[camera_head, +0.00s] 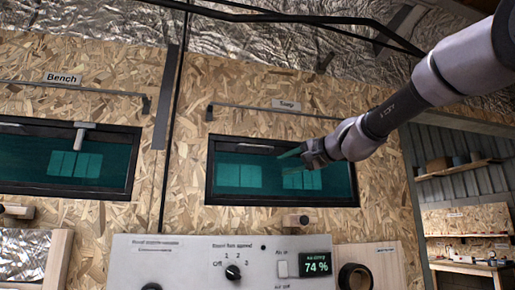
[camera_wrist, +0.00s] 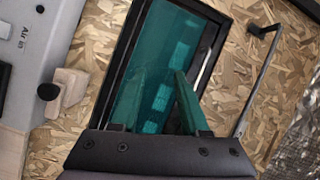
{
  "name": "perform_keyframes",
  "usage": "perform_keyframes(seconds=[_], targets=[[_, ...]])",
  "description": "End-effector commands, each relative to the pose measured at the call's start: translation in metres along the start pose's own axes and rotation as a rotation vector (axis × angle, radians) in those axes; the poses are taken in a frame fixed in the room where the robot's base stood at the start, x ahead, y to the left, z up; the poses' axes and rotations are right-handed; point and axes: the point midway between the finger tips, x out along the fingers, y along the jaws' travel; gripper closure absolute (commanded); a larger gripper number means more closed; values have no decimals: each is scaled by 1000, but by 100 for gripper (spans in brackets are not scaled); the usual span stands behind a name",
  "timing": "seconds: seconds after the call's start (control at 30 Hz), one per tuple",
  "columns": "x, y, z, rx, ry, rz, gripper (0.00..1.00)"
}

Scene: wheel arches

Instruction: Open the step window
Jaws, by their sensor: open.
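My gripper (camera_head: 291,154) is in front of the upper right part of this window. In the wrist view my gripper (camera_wrist: 157,85) has its two teal fingers spread, with nothing between them but the pane behind. I cannot tell whether the fingertips touch the pane. No handle of this window is clearly visible; my gripper may hide it.
The Bench window (camera_head: 60,165), with a grey T-shaped handle (camera_head: 82,135), is at the left. A dark rail (camera_head: 255,106) runs above the step window. Below are a wooden block (camera_head: 296,221) with a dark knob and a grey control panel (camera_head: 190,262).

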Motion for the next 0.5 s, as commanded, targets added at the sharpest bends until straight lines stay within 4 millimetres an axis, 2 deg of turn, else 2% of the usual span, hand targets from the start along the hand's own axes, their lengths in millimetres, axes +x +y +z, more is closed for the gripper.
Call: perform_keyframes(seconds=[0.03,0.1,0.2,0.3,0.5], targets=[[15,-19,-8,44,14,-54,55],[29,-42,-19,102,36,-120,55],[43,-63,-31,170,60,-184,55],[50,-74,-37,210,72,-218,55],[66,-81,-41,227,76,-230,55]])
